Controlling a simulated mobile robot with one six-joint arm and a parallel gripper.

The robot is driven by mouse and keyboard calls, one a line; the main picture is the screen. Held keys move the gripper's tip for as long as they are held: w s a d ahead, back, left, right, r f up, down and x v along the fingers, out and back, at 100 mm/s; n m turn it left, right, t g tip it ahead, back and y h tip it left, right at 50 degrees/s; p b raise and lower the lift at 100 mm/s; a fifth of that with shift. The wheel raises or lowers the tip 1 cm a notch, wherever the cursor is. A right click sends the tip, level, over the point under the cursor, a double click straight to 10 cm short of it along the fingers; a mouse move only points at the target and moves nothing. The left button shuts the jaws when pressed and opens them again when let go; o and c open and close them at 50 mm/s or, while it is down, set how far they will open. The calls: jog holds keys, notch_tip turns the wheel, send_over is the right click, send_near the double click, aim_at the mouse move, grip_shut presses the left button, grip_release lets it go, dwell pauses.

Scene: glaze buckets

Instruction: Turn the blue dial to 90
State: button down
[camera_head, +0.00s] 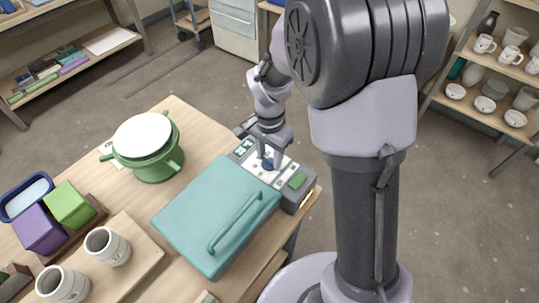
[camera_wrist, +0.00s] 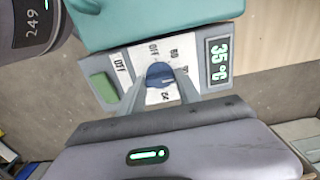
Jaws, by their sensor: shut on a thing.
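The blue dial (camera_wrist: 160,74) sits on the white label plate of a grey control panel (camera_wrist: 125,62). My gripper (camera_wrist: 161,86) has a finger on either side of the dial and is shut on it. The fingers hide part of the dial's edge and some of the printed marks. "OFF" and "60" can be read beside the dial; its exact pointing is hard to tell. A green-lit display (camera_wrist: 217,60) reads about 35 °C. In the head view the dial (camera_head: 268,164) is small between my gripper's fingers (camera_head: 270,159).
A green block (camera_wrist: 103,88) is at the panel's other end. A teal lid with a handle (camera_head: 205,215) adjoins the panel.

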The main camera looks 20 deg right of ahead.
aim_at(269, 159)
jog(key=c, duration=0.8)
grip_release()
jog(key=shift+c, duration=0.2)
notch_tip(269, 159, up, 18)
jog(key=p, duration=0.7)
jog(key=shift+f, duration=0.2)
jog(key=s+a+r+n+t+y+b, duration=0.1)
jog(key=s+r+n+t+b, duration=0.1)
jog(key=s, duration=0.7)
jog(key=s+a+r+n+t+y+b, duration=0.1)
jog(key=s+a+r+n+t+b, duration=0.1)
jog(key=s, duration=0.8)
jog(key=shift+a+r+n+t, duration=0.25)
jog(key=shift+r+n+t, duration=0.25)
jog(key=shift+n+t, duration=0.55)
